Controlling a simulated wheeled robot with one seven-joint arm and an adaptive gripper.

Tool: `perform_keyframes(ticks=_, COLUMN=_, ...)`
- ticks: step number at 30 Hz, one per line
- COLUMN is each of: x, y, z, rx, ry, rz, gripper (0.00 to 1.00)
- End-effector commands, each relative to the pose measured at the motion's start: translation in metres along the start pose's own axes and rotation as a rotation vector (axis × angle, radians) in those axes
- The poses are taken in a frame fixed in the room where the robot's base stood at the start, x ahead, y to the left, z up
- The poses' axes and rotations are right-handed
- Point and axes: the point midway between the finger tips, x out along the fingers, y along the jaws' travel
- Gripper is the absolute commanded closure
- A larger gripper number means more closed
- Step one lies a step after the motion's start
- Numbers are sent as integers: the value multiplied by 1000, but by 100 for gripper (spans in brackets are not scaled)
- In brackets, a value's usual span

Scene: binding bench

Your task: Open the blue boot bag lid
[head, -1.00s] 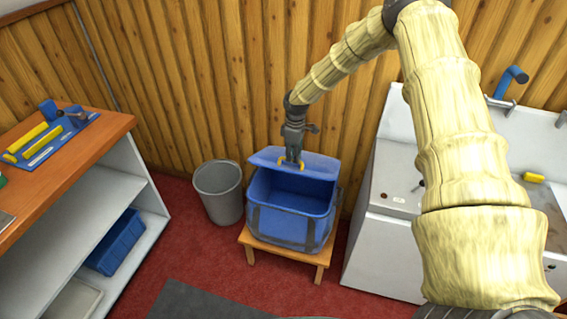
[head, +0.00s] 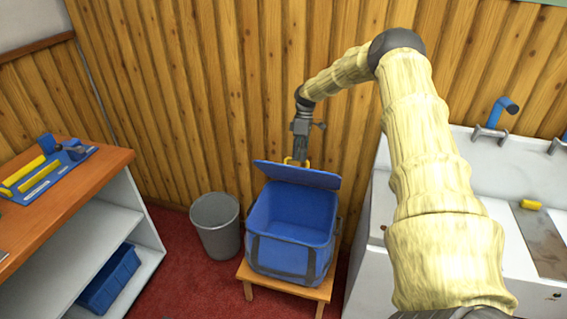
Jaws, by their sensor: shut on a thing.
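The blue boot bag (head: 290,255) stands on a small wooden stool. Its lid (head: 297,175) is raised at the back edge and leans up toward the wall, so the empty-looking inside shows. My gripper (head: 299,160) is behind the lid's upper edge, pointing down, and is shut on the lid's yellow handle (head: 308,163). The lid hides part of the handle and the fingertips.
A grey bin (head: 217,225) stands left of the wooden stool (head: 257,283). A wooden-topped shelf unit (head: 80,195) is at the left. A white sink unit (head: 395,200) is close on the right. A plank wall (head: 190,110) rises behind the bag.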

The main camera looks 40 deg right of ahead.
Motion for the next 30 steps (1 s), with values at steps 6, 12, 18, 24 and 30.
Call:
perform_keyframes(ticks=6, x=-6, y=8, z=13, rx=13, ry=3, rz=3, gripper=100)
perform_keyframes(ticks=12, x=-6, y=7, z=10, rx=9, ry=2, rz=3, gripper=100)
perform_keyframes(ticks=18, x=-5, y=7, z=8, rx=8, ry=2, rz=3, gripper=100)
perform_keyframes(ticks=24, x=-5, y=7, z=8, rx=8, ry=2, rz=3, gripper=100)
perform_keyframes(ticks=30, x=-5, y=7, z=9, rx=9, ry=3, rz=3, gripper=100)
